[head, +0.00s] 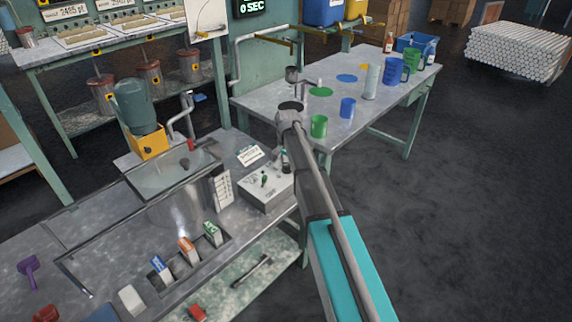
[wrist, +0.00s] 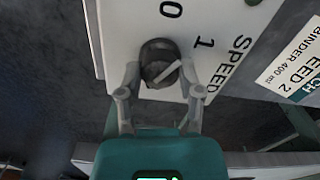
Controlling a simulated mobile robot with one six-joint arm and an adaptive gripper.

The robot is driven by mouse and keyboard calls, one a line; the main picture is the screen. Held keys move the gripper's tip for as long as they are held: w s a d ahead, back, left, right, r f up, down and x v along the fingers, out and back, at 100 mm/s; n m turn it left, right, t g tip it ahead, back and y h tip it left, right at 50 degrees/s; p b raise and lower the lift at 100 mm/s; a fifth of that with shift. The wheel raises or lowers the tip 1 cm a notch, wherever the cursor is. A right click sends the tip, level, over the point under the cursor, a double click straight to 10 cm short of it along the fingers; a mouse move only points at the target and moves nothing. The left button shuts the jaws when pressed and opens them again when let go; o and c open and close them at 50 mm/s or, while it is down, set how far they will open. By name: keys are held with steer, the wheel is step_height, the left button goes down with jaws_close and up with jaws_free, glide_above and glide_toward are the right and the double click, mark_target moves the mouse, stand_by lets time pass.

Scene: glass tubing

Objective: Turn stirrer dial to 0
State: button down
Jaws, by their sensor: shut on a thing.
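The stirrer dial (wrist: 156,49) is a dark round knob with a pale pointer bar, on a white panel lettered SPEED. The pale bar slants up to the right, roughly toward the 1. My gripper (wrist: 160,72) is shut on the dial, one finger on each side. In the head view, the control box (head: 259,195) sits at the bench's right end, with my arm over its right side. The dial is not clear there.
A green toggle (head: 264,181) stands on the box, left of my arm. A sink-like basin (head: 172,176) lies to the left. A table (head: 335,118) with cups stands behind, partly covered by my arm.

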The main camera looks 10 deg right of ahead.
steer(key=n, duration=0.6)
steer(key=shift+s, duration=0.2)
stand_by(0.4)
steer(key=shift+c, duration=1.6)
jaws_free()
steer(key=shift+o, duration=0.3)
steer(key=shift+w, duration=0.1)
